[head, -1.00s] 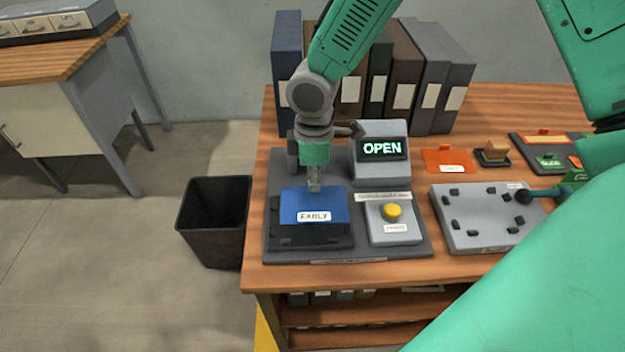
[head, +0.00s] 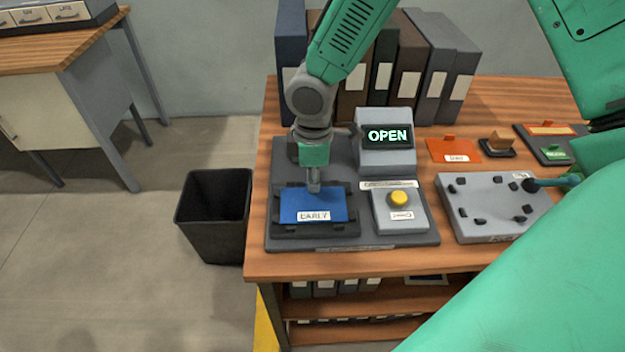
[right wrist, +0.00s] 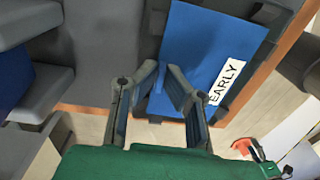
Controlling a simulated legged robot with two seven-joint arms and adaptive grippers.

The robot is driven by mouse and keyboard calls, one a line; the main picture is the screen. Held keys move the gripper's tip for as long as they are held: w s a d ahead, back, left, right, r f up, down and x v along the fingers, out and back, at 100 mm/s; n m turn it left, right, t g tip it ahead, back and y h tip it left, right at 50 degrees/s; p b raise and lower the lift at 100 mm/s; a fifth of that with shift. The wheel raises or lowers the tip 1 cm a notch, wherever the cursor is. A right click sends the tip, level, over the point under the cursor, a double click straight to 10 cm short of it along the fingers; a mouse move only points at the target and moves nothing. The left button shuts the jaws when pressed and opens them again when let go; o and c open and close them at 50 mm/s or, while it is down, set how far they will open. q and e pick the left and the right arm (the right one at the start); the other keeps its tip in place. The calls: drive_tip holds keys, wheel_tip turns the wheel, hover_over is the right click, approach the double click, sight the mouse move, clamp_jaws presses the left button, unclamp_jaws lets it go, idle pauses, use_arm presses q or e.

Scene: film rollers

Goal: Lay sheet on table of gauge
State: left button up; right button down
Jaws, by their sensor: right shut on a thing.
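The blue sheet (head: 300,201) labelled EARLY lies flat, or nearly so, over the dark table of the gauge (head: 348,229). I cannot tell whether it fully touches. My right gripper (head: 314,186) points down at the sheet's back edge and is shut on it. The right wrist view also shows the sheet (right wrist: 208,45) beside the fingers (right wrist: 163,80). The gauge's display (head: 388,137) reads OPEN, and a yellow button (head: 399,199) sits to the right of the sheet.
A grey plate with black pegs (head: 480,222) and an orange sheet (head: 455,150) lie to the right. Binders (head: 408,85) stand behind the gauge. A black bin (head: 214,218) stands on the floor at left. My green arm link covers the lower right.

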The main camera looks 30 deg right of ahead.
drive_tip(key=shift+a, duration=0.15)
drive_tip(key=shift+d+p, duration=0.3)
drive_tip(key=shift+p, duration=0.05)
drive_tip(key=shift+a, duration=0.2)
drive_tip(key=shift+d+f+p, duration=0.1)
drive_tip(key=shift+p, duration=0.2)
idle(0.4)
drive_tip(key=c, duration=1.2)
unclamp_jaws()
